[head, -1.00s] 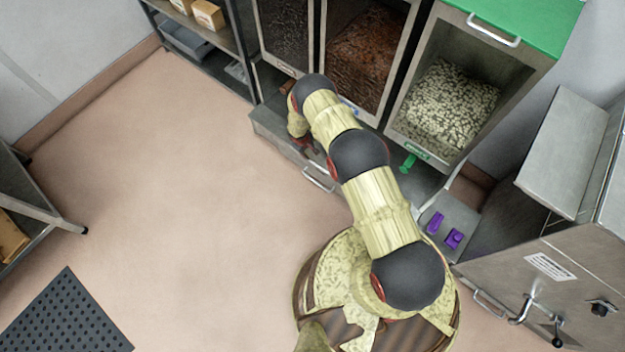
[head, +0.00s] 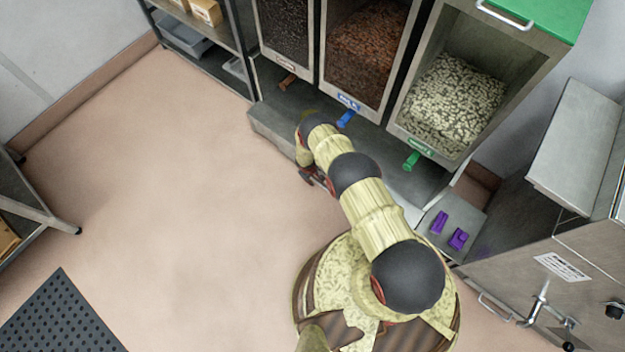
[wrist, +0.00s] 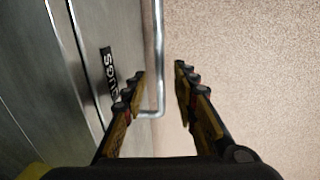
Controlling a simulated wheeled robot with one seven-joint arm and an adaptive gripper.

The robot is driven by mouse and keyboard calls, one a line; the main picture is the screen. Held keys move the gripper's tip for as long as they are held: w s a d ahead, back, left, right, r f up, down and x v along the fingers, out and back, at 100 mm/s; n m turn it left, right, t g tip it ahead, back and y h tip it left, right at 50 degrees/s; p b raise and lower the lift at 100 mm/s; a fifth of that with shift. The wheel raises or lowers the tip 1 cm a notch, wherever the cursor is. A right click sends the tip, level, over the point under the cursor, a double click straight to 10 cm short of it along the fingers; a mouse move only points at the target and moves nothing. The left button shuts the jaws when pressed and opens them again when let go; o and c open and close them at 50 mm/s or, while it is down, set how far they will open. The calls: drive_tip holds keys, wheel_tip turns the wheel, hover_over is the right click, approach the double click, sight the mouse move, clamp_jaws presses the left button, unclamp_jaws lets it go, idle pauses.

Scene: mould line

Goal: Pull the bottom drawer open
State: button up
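The drawer (head: 272,134) is in the low grey metal unit beneath the bins. Its metal front also fills the left of the wrist view (wrist: 92,35) and carries a black label. The drawer's handle (wrist: 157,55), a bent metal bar, runs between my fingers. My gripper (wrist: 160,74) is open, with one finger on each side of the bar and visible gaps to it. In the head view my gripper (head: 312,178) is low at the front of the unit, partly under my arm, and the handle is hidden there.
Bins of dark, brown and pale pieces (head: 455,100) stand above the unit, with brown, blue (head: 346,118) and green (head: 412,161) levers below them. Purple pieces (head: 457,238) lie on a grey surface at right.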

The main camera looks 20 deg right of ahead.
drive_tip(key=shift+f, duration=0.3)
drive_tip(key=shift+c, duration=0.2)
clamp_jaws()
idle(0.7)
